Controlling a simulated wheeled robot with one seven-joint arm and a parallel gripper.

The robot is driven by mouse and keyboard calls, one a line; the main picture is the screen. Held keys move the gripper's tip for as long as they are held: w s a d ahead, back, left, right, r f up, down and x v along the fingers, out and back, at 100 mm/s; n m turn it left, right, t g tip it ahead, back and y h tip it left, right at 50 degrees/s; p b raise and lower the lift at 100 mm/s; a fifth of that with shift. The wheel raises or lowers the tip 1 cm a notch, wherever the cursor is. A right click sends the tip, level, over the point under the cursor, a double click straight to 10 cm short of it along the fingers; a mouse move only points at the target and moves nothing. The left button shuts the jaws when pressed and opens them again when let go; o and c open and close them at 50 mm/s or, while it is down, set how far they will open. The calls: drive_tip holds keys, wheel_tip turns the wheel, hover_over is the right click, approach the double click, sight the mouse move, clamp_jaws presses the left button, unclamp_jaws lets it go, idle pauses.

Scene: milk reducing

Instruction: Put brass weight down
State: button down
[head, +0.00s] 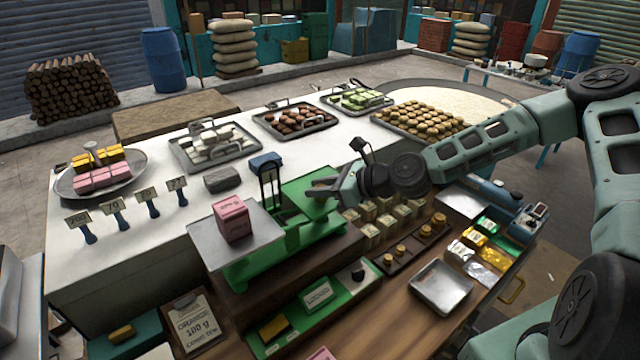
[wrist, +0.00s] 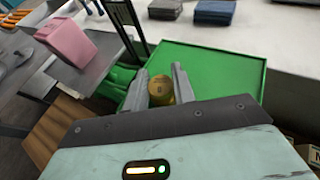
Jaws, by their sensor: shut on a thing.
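The brass weight (wrist: 160,92) is a small gold cylinder between my fingers in the wrist view. My gripper (wrist: 164,86) is shut on it. The weight is over the near left part of the green pan (wrist: 222,72) of the scale; whether it touches the pan I cannot tell. In the head view my gripper (head: 318,189) is at the scale's green pan side, and the weight cannot be made out there. The green balance scale (head: 262,268) has a pink block (head: 232,218) on its other, grey pan (head: 262,238).
A rack with several brass weights (head: 400,249) and stacked pale blocks (head: 372,236) stand right of the scale. A metal tray (head: 440,287) lies on the wooden counter. The white counter (head: 330,150) behind holds sweet trays, a grey block (head: 222,180) and price tags (head: 116,211).

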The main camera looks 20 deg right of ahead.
drive_tip(key=shift+f, duration=0.1)
drive_tip(key=c, duration=1.2)
unclamp_jaws()
drive_tip(key=shift+o, duration=0.2)
